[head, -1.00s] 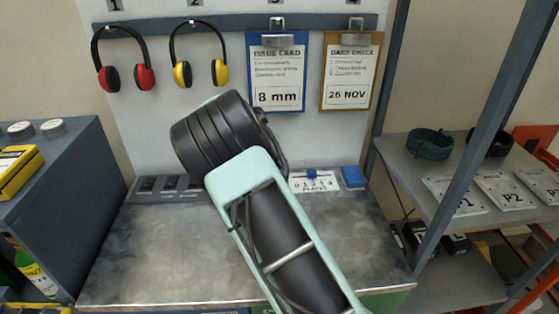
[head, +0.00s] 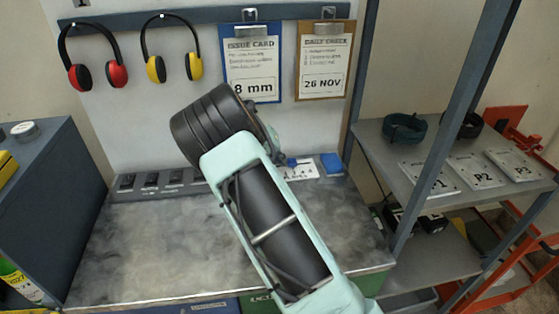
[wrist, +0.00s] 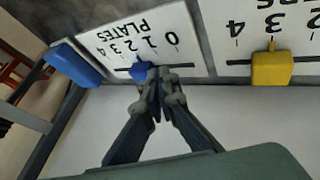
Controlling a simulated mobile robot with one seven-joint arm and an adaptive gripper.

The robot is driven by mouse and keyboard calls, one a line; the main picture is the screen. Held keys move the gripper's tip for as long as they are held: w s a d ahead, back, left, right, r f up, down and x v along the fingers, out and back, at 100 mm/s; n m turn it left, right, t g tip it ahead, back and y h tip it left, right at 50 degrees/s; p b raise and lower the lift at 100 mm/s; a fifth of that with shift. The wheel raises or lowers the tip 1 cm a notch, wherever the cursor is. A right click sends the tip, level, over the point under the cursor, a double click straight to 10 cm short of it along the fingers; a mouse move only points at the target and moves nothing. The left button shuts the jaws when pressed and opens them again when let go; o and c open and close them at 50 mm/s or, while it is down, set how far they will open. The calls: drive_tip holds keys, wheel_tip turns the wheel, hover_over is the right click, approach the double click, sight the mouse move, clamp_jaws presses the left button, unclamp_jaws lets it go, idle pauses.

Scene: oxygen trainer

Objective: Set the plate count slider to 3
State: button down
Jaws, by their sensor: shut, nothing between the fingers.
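The plate count slider has a blue knob (wrist: 142,70) on a slot under a white scale card (wrist: 122,38) marked 0 to 4 and PLATES, upside down in the wrist view. The knob sits near the 2 mark; its exact setting is hard to read. My gripper (wrist: 158,72) is shut and empty. Its fingertips are at the slot, right beside the knob on its 0 side, touching or nearly so. In the head view my arm hides the gripper and part of the card (head: 302,172); the knob (head: 291,162) shows just past the arm.
A yellow slider knob (wrist: 271,69) is beyond the 0 end in the wrist view. A blue block (head: 332,164) stands beyond the 4 end. An issue card (head: 251,70) hangs above. The bench top (head: 150,235) is clear. A shelf with plates (head: 430,178) stands at right.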

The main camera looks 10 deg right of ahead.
sight(292, 163)
drive_tip(key=shift+d+f+b, duration=0.15)
drive_tip(key=shift+d+b, duration=0.45)
drive_tip(key=shift+d, duration=0.8)
drive_tip(key=shift+a+r, duration=0.1)
drive_tip(key=shift+r, duration=0.1)
